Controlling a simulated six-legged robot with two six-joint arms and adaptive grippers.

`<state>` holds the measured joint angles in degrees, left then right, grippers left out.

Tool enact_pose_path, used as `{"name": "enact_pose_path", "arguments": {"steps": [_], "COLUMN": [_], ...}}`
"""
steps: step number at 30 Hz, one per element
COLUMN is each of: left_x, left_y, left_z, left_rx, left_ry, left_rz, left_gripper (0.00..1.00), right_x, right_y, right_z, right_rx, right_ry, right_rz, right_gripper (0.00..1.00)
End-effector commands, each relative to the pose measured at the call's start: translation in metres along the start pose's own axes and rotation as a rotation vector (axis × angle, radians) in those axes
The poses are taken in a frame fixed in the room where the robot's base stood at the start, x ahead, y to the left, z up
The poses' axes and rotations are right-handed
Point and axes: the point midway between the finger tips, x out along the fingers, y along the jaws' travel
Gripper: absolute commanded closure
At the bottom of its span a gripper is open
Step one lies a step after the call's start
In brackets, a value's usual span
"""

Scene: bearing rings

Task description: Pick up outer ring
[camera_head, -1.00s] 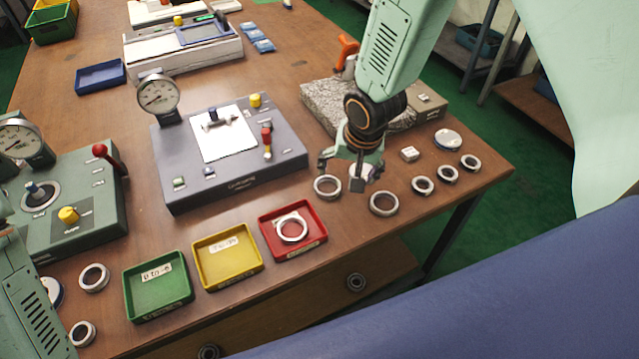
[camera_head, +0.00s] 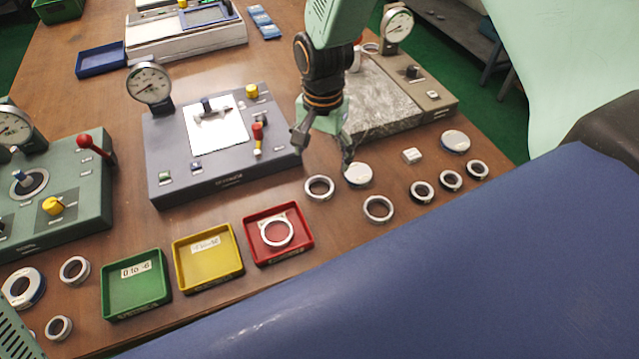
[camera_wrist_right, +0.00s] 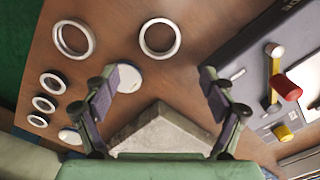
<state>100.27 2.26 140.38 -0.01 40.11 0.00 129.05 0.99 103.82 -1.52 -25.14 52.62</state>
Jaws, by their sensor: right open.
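Several outer rings lie flat on the table. One larger silver ring (camera_head: 319,187) lies in front of my right gripper and shows in the wrist view (camera_wrist_right: 160,37). A second larger ring (camera_head: 378,209) lies to its right, at upper left in the wrist view (camera_wrist_right: 73,38). Another ring (camera_head: 277,233) lies in the red tray (camera_head: 309,250). My right gripper (camera_head: 323,154) is open and empty above the table, behind the nearer ring; its spread fingers show in the wrist view (camera_wrist_right: 158,78). Only a bit of my left arm shows at the lower left; its gripper is out of view.
A white disc (camera_head: 358,175) lies beside the nearer ring. Smaller rings (camera_head: 450,180) lie to the right. A grey gauge station (camera_head: 225,180) stands left of my gripper, a granite plate (camera_head: 385,100) behind it. Yellow (camera_head: 208,283) and green (camera_head: 136,309) trays stand front left.

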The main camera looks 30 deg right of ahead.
Motion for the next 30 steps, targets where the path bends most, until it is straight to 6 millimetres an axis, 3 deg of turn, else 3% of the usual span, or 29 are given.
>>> {"name": "enact_pose_path", "arguments": {"steps": [5,21,30], "left_x": [0.001,0.006,0.006], "left_y": [0.0,0.0,0.0], "left_z": [0.0,0.0,0.0], "left_rx": [0.0,0.0,-0.001], "left_ry": [0.0,0.0,0.0], "left_rz": [0.0,0.0,0.0], "left_gripper": [1.0,1.0,1.0], "right_x": [0.01,0.075,0.078], "right_y": [0.001,0.003,0.002], "right_z": [0.002,0.005,0.004], "right_rx": [0.029,0.023,0.023], "right_ry": [-0.002,-0.002,-0.001], "right_rz": [0.004,0.002,0.001], "right_gripper": [0.16,0.16,0.17]}}
